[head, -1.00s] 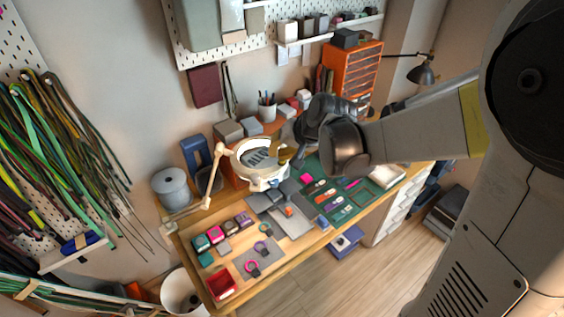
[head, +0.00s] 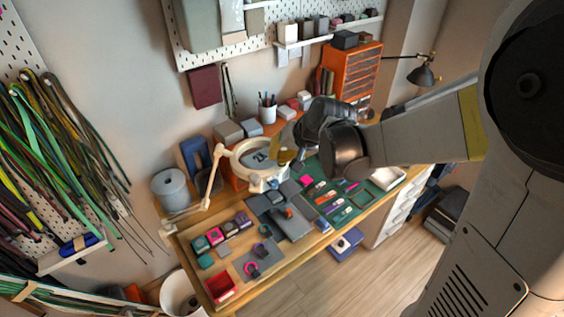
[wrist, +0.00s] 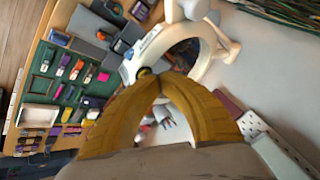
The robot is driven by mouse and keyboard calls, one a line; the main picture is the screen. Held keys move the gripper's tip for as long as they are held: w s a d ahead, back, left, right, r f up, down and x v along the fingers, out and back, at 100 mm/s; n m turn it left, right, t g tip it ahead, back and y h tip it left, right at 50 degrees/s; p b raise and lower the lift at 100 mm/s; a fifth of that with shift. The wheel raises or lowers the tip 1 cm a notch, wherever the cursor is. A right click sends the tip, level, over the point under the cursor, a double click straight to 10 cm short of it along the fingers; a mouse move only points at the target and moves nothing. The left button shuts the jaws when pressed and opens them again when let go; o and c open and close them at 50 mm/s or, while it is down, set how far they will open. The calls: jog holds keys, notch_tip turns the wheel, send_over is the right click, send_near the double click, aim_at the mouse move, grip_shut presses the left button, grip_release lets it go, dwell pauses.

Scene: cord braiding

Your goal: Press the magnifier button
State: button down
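The magnifier (head: 236,163) is a white ring lamp on a jointed cream arm, standing over the workbench. Its white ring also shows in the wrist view (wrist: 207,50), with a lettered panel on its near side. A small dark round part (wrist: 144,73) sits by that panel at my fingertips; it may be the button, but I cannot tell for sure. My gripper (head: 279,154) has yellow fingers at the ring's right side. In the wrist view my gripper (wrist: 163,78) has its fingertips together with nothing between them. They overlap the ring's edge; contact is unclear.
The workbench holds a green mat (head: 328,205) with small tools and a grey tray (head: 293,224) near the magnifier. A red box (head: 221,288) stands at the front left corner. An orange drawer cabinet (head: 354,72) and small grey boxes (head: 228,132) stand behind.

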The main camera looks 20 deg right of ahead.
jog(key=shift+r, duration=0.15)
jog(key=shift+r+p, duration=0.6)
jog(key=shift+r, duration=0.1)
jog(key=shift+r, duration=0.1)
notch_tip(320, 180, up, 5)
jog(key=p, duration=0.4)
dwell(0.4)
